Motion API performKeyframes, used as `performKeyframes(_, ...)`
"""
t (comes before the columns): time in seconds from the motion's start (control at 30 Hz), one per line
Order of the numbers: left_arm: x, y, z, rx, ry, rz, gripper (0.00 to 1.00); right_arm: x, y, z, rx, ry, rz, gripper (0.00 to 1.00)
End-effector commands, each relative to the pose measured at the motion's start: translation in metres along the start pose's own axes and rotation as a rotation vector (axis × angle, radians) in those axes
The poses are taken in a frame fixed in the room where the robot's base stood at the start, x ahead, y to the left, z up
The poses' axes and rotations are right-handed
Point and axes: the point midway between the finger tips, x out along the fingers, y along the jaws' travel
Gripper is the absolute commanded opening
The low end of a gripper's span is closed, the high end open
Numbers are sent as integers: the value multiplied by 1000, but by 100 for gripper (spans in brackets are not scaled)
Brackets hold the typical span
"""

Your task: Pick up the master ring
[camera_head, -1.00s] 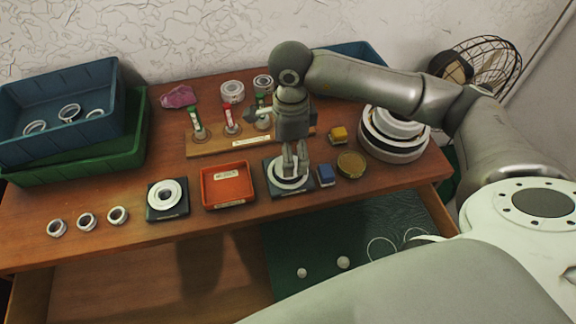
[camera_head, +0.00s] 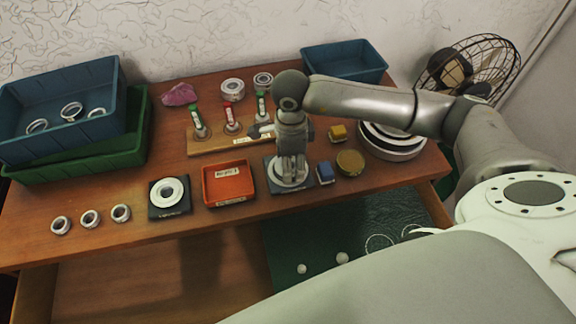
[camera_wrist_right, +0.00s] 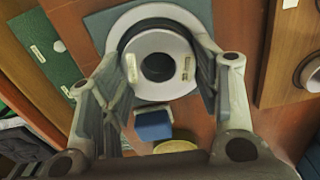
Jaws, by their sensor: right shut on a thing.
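A pale metal ring, taken as the master ring (camera_wrist_right: 158,91), is between the two fingers of my right gripper (camera_head: 290,172). The right wrist view shows the fingers (camera_wrist_right: 160,68) pressed on opposite sides of it, around its dark centre hole. A larger white round (camera_wrist_right: 160,14) shows behind it on a dark square pad (camera_head: 272,166). Whether the ring has left this round is hard to tell. In the head view the fingers hide most of the ring. My left gripper is not in view.
A red tray (camera_head: 207,203) and another pale ring (camera_head: 169,184) on a black pad stand left of the gripper. A blue block (camera_head: 325,173) and a brass disc (camera_head: 350,162) are close on the right. Labelled posts (camera_head: 231,118) stand behind. An open drawer (camera_head: 360,225) lies in front.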

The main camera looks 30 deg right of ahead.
Motion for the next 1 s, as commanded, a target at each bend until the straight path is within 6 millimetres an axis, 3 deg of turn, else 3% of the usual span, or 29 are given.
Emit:
performKeyframes(0.03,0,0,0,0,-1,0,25,0,0,0,0,0,-1,39)
performKeyframes(0.2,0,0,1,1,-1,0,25,-1,-1,0,0,-1,-2,19)
performKeyframes(0.57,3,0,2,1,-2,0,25,-6,-1,0,0,-2,-3,19)
performKeyframes(0.77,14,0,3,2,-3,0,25,-30,-2,1,-1,-3,-8,19)
performKeyframes(1.0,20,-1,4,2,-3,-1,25,-80,38,14,-8,-6,-8,19)
